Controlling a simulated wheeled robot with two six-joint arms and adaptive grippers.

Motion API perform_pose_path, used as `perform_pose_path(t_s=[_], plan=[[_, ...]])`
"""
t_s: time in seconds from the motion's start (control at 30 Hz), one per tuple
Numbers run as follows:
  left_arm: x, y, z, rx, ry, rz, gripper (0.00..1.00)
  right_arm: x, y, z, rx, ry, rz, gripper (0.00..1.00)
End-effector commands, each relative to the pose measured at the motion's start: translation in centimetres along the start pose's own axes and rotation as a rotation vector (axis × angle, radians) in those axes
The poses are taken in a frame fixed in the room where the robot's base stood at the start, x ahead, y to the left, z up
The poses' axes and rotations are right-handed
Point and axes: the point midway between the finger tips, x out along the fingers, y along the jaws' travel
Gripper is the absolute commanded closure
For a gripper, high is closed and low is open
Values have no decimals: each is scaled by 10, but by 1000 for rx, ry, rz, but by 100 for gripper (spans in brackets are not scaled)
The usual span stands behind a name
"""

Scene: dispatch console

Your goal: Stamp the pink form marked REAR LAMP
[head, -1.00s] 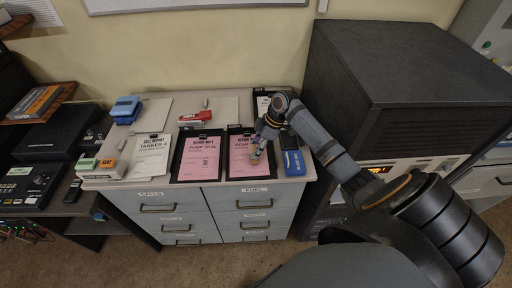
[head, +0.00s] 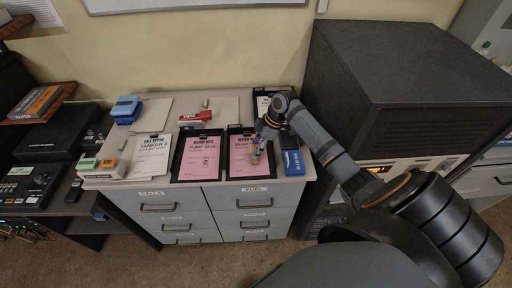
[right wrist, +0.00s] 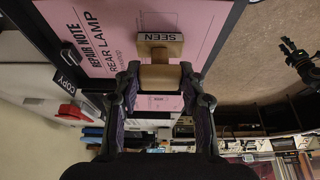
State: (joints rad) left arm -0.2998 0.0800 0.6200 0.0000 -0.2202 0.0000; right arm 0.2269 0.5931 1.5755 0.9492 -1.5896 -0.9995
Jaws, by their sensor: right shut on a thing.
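The pink form marked REAR LAMP (head: 239,168) lies on a dark clipboard on the cabinet top, in the middle of the head view; it also fills the upper part of the right wrist view (right wrist: 125,45). My right gripper (head: 259,150) is over the form's right side, partly covering its heading. It is shut on a tan stamp with a SEEN label (right wrist: 160,38). Whether the stamp touches the paper I cannot tell. No stamped mark shows on the visible paper. My left gripper is not in view.
A pink PUMP SEAL form (head: 198,162) lies just left, then a white TANKER 4 sheet (head: 150,157). A SENT stamp (head: 108,164) stands at the left edge. A blue box (head: 294,163) is right of the form. A tall dark cabinet (head: 400,70) stands at the right.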

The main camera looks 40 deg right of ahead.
Motion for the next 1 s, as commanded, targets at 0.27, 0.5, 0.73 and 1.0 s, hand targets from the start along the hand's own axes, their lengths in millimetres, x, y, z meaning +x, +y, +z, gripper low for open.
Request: perform_pose_path(t_s=[0.27, 0.5, 0.73, 1.0], plan=[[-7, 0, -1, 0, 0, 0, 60, -5, -1, -1, 2, -2, -4, 80], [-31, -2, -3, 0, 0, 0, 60, -28, -1, -12, 1, -1, -2, 80], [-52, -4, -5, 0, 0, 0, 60, -48, -1, -20, 1, -1, -2, 80], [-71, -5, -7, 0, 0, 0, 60, -66, -1, -28, 1, -1, -2, 80]])
